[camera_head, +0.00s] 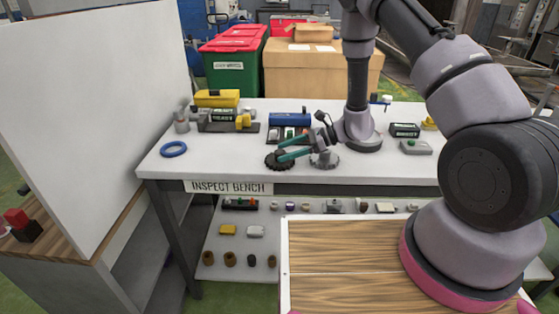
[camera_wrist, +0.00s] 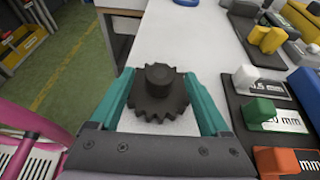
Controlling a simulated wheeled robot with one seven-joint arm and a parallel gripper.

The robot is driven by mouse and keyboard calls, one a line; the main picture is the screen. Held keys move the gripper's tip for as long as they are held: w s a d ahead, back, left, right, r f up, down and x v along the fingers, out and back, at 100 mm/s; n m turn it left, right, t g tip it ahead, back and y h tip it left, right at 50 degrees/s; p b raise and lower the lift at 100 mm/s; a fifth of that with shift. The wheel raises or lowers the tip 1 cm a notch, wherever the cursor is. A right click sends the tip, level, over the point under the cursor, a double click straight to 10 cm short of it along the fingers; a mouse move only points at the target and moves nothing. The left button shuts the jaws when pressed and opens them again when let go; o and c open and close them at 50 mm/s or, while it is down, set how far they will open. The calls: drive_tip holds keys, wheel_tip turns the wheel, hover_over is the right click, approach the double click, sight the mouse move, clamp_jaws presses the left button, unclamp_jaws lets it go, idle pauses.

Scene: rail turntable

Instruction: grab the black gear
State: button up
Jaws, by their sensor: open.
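The black gear (camera_head: 277,162) lies on the white top of the inspect bench (camera_head: 230,170), near its front edge. In the wrist view the black gear (camera_wrist: 160,92) has teeth all round and a raised round hub. My gripper (camera_head: 287,150) is open at the gear, its green fingers to either side.
A grey gear (camera_head: 324,160) lies just right of my gripper. A blue ring (camera_head: 174,149) is at the left. Gauge blocks on dark bases (camera_wrist: 270,118) stand close to the right finger. A blue box (camera_head: 290,119) stands behind. A white panel (camera_head: 90,110) rises at the left.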

sight(271, 162)
drive_tip(key=shift+x, duration=1.15)
clamp_jaws()
idle(0.5)
